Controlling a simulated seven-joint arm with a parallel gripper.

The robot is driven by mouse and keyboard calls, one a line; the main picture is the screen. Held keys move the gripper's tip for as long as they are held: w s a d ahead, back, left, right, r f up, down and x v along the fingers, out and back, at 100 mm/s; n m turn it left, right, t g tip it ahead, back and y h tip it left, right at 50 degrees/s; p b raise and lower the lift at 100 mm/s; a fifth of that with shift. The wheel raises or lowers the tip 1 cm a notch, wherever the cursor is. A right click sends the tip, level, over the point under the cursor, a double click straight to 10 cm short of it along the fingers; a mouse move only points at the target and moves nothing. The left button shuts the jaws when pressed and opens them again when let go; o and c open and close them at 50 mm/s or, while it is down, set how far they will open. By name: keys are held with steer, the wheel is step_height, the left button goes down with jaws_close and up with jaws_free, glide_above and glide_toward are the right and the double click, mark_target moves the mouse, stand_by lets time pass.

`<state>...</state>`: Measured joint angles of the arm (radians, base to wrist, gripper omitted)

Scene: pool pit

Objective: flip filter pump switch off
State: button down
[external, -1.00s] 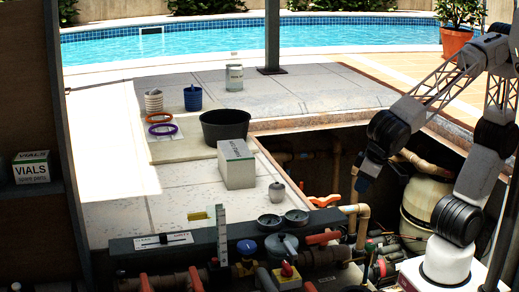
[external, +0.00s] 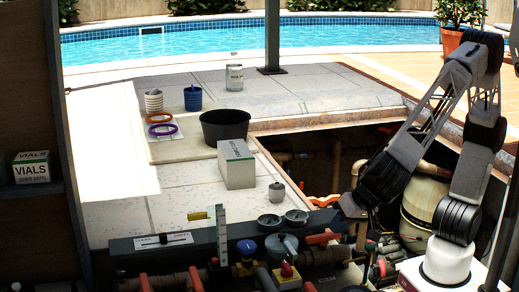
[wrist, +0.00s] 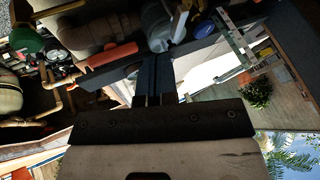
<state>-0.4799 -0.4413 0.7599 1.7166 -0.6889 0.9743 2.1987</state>
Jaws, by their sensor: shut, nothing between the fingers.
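I cannot clearly make out which part is the filter pump switch. Candidates in the external view are a small box with a red knob (external: 287,271) among the pipes and a white labelled plate (external: 163,240) on the dark beam. My gripper (external: 338,224) is low over the pit's near edge, to the right of both, beside the gauges and an orange-red handle. In the wrist view my gripper (wrist: 153,62) has its dark fingers together and empty. An orange-red handle (wrist: 107,56) lies to the left of the fingers there, apart from them.
Pipes and valves crowd the near edge. Two round gauges (external: 270,221) and a grey-blue round cap (external: 281,245) stand close by. A white box (external: 236,164), a black bucket (external: 225,126) and a small grey weight (external: 277,192) sit on the slabs. The open pit (external: 310,160) lies behind.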

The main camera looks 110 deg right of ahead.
mark_target(287, 269)
steer(key=shift+w+a+f+m, duration=0.2)
steer(key=shift+w+a+m, duration=0.15)
steer(key=shift+a, duration=0.4)
steer(key=shift+w+a+f+m, duration=0.15)
steer(key=shift+w+a+m, duration=0.1)
steer(key=shift+w+a, duration=0.35)
steer(key=shift+s, duration=0.1)
steer(key=w+d+f, duration=0.3)
steer(key=w+f, duration=0.5)
steer(key=shift+w+d, duration=0.3)
